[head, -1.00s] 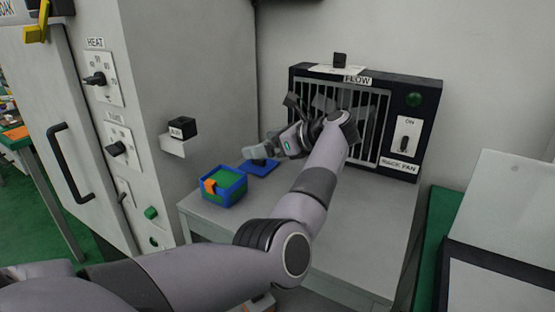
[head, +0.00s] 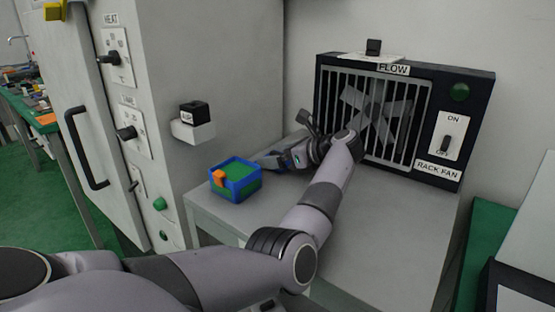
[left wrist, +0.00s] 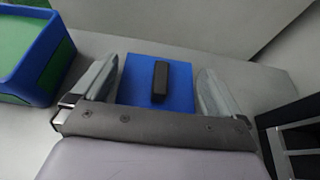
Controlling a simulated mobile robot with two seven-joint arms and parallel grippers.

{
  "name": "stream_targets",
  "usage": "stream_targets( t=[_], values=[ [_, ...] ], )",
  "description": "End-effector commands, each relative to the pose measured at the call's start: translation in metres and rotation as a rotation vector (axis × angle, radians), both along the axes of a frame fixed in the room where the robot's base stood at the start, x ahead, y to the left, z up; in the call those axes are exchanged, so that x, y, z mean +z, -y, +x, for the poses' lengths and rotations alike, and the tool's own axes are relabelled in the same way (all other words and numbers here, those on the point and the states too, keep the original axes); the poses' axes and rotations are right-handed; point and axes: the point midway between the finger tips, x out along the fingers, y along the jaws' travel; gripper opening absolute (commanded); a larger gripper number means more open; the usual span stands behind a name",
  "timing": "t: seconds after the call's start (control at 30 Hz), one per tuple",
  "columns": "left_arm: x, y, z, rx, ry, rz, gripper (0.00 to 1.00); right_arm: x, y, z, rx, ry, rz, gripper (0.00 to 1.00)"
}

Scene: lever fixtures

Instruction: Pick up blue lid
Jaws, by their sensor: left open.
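The blue lid (left wrist: 132,78) is a flat square with a black bar handle (left wrist: 159,82), lying on the grey table. My left gripper (left wrist: 158,70) is open above it in the left wrist view, one finger on each side of the lid and the handle midway between them. Nothing is held. In the head view the left gripper (head: 274,160) is low at the table, just right of the blue and green box (head: 237,182), and hides the lid. I cannot tell whether the fingers touch the lid or the table. My right gripper is not in view.
The open box, with an orange piece on its side, stands close to the left gripper. The rack fan (head: 385,115) with its grille stands behind on the right. A grey cabinet (head: 225,80) with knobs is at the left. The table's right front is clear.

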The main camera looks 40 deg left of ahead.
Motion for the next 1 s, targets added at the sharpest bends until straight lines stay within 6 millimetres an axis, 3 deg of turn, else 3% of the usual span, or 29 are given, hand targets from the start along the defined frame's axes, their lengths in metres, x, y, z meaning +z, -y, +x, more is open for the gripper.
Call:
stream_targets(
  t=[0.27,0.3,0.4,0.77,1.0],
  values=[
    [-0.002,-0.005,0.0,-0.001,0.0,0.0,1.0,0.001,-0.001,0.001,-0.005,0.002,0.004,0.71],
    [-0.002,-0.005,0.0,-0.001,0.0,0.0,0.97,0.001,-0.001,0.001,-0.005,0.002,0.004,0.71],
    [-0.003,-0.005,0.0,-0.001,0.0,0.0,0.64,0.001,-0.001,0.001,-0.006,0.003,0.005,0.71],
    [0.0,-0.005,0.0,-0.001,0.001,0.0,0.63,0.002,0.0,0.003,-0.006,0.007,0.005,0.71],
    [0.023,-0.005,0.0,-0.001,0.006,0.001,0.63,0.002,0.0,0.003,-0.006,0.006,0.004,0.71]
  ],
)
